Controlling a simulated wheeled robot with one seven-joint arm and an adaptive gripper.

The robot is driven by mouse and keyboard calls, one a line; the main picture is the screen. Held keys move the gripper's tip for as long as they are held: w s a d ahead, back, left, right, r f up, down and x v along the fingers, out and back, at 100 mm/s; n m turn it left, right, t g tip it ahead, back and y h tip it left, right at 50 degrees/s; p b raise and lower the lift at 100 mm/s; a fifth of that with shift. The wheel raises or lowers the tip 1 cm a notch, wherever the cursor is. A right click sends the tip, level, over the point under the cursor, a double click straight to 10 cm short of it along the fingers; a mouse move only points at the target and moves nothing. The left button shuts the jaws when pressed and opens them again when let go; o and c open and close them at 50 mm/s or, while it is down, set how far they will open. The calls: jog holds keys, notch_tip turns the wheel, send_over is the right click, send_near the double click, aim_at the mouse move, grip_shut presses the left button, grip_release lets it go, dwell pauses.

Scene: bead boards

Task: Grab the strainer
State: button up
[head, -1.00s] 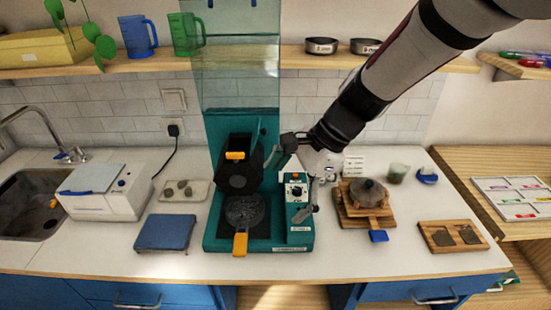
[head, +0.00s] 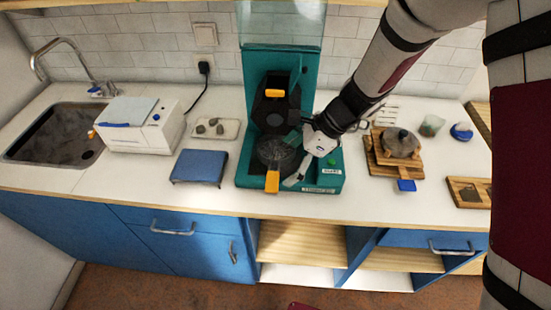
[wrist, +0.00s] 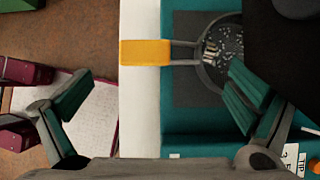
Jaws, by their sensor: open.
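The strainer is a round dark pan (head: 278,153) with speckled contents and an orange-tipped handle (head: 272,182), set in the teal machine's base. In the wrist view its pan (wrist: 222,70) is at upper right, partly covered by a dark machine part and a finger. Its orange grip (wrist: 145,52) points left on a metal stem, over the white counter. My gripper (head: 294,160) is open and empty, just right of the strainer in the head view. In the wrist view the teal-padded fingers (wrist: 160,100) are spread wide, with the orange grip ahead between them, apart from both.
The teal machine (head: 333,183) stands around the strainer, its dark hinged part (head: 273,108) raised behind. A blue scale-like block (head: 199,167) is to the left. A lidded pot (head: 400,144) on wooden boards is to the right. Counter in front is narrow.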

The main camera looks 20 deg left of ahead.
aim_at(275, 173)
jog(key=shift+p+x, duration=0.6)
jog(key=shift+x, duration=2.55)
jog(key=shift+w, duration=0.15)
jog(key=shift+c, duration=0.2)
jog(key=c, duration=1)
